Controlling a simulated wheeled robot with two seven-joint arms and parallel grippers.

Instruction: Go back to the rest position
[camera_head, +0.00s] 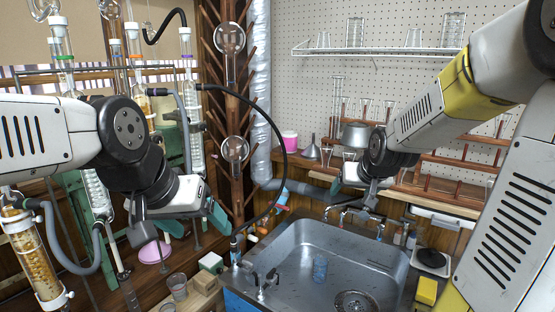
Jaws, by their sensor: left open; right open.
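My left gripper (180,229) is open and empty. It hangs in front of the reflux rig on the left, with one finger near a pink bowl (155,251) and the other near the drying rack. My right gripper (353,193) is open over the back edge of the metal sink (300,270), close to the taps, and I see nothing between its fingers. My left arm hides part of the glass columns. A glass column with amber packing (35,262) stands at the lower left.
A wooden drying rack holds round flasks (230,38). A black hose (272,110) arcs between the rig and the sink. A blue glass (320,267) stands in the sink. A yellow sponge (427,291) lies at its right. A wire shelf (375,52) holds glassware.

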